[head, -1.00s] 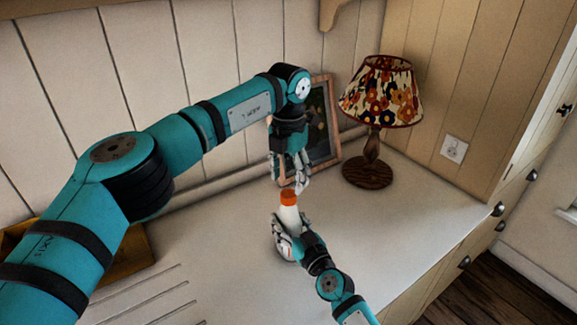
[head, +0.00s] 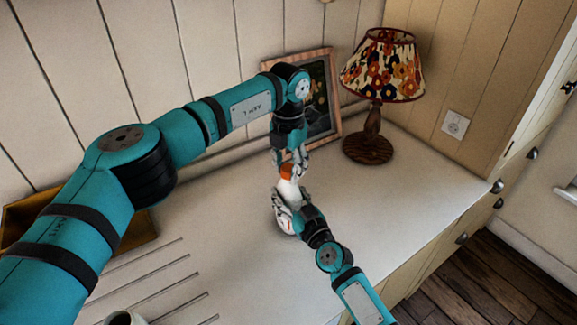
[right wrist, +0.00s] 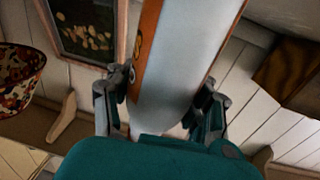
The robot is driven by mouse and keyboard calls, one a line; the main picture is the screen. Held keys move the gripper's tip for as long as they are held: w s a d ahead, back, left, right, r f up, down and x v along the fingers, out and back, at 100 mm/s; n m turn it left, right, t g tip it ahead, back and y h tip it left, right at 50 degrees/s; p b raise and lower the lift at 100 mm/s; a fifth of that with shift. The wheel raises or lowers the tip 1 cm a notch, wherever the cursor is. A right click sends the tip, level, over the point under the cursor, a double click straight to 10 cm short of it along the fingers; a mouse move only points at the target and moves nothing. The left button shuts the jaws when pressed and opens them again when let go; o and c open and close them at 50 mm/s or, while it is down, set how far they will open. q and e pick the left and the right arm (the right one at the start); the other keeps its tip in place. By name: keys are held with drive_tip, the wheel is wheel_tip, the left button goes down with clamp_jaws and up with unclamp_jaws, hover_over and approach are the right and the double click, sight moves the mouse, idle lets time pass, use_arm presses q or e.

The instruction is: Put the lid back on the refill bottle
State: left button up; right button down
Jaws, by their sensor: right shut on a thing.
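The white refill bottle (head: 289,188) stands on the pale counter in the head view, with an orange top (head: 287,172) at its upper end. My right gripper (head: 282,208) is shut on the bottle low down. In the right wrist view the bottle (right wrist: 180,65) is pale with orange edges, between the fingers of that gripper (right wrist: 160,110). My left gripper (head: 291,160) points down right at the orange top. Its fingertips overlap the top in the picture, so I cannot tell whether they grip it, or whether the top is a separate lid.
A picture frame (head: 322,118) leans on the wall behind the grippers. A flowered lamp (head: 372,148) stands to their right. A wooden box (head: 140,240) is at the left, and a cup (head: 122,318) shows at the bottom edge. The counter right of the bottle is clear.

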use_arm(q)
clamp_jaws()
drive_tip(key=o, duration=0.9)
unclamp_jaws()
drive_tip(key=shift+c, duration=0.2)
drive_tip(key=shift+r, duration=0.1)
wheel_tip(320, 180, up, 12)
use_arm(e)
drive_tip(key=shift+c, duration=2.2)
unclamp_jaws()
drive_tip(key=shift+s, duration=0.1)
drive_tip(key=v, duration=1.2)
